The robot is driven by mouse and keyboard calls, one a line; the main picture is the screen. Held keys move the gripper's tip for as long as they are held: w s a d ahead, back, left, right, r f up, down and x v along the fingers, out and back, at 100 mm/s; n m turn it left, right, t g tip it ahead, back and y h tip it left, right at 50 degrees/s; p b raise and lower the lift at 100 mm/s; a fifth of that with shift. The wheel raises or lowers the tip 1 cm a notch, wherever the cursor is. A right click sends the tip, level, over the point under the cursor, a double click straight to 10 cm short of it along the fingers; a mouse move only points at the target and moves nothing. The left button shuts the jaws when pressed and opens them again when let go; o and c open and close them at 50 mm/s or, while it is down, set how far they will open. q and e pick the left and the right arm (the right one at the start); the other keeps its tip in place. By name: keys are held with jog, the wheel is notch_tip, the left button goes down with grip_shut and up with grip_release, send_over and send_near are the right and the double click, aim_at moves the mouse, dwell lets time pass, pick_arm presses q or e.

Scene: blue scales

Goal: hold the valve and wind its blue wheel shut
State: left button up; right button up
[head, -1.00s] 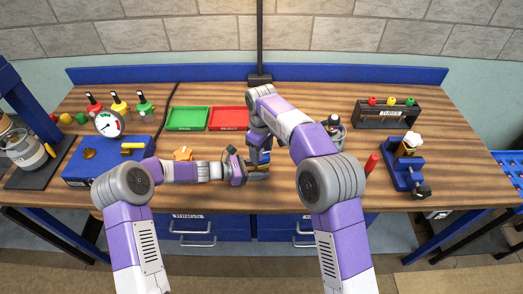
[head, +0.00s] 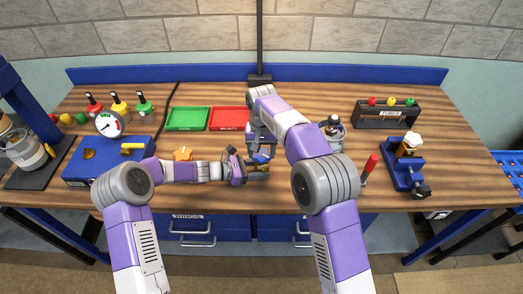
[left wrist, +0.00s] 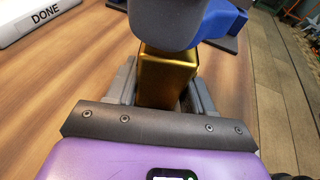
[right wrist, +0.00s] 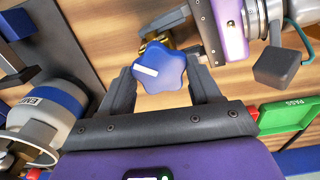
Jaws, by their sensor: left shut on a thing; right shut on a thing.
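The valve has a brass body (left wrist: 168,80) and a blue lobed wheel (right wrist: 162,70) with a white mark on it. My left gripper (head: 258,170) is shut on the brass body, with a finger on each side of it in the left wrist view. My right gripper (right wrist: 166,66) is at the wheel, its fingers shut on opposite sides of it. In the head view the wheel (head: 262,157) shows small between the two grippers, above the table. Much of the valve is hidden by the fingers there.
A green tray (head: 187,118) and a red tray (head: 229,118) lie behind the grippers. A blue box with a gauge (head: 109,124) stands left. A blue vise-like fixture (head: 402,175) and a red-handled tool (head: 370,164) are right. The front middle of the table is clear.

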aim_at(262, 154)
pick_arm(q)
jog(key=shift+a, duration=0.1)
pick_arm(e)
jog(key=m, duration=0.4)
jog(key=shift+d, duration=0.15)
jog(key=shift+m, duration=2.2)
jog(key=o, duration=1.1)
jog(key=shift+c, duration=0.2)
jog(key=shift+r, duration=0.25)
notch_tip(262, 154, up, 12)
jog(key=shift+f, duration=0.25)
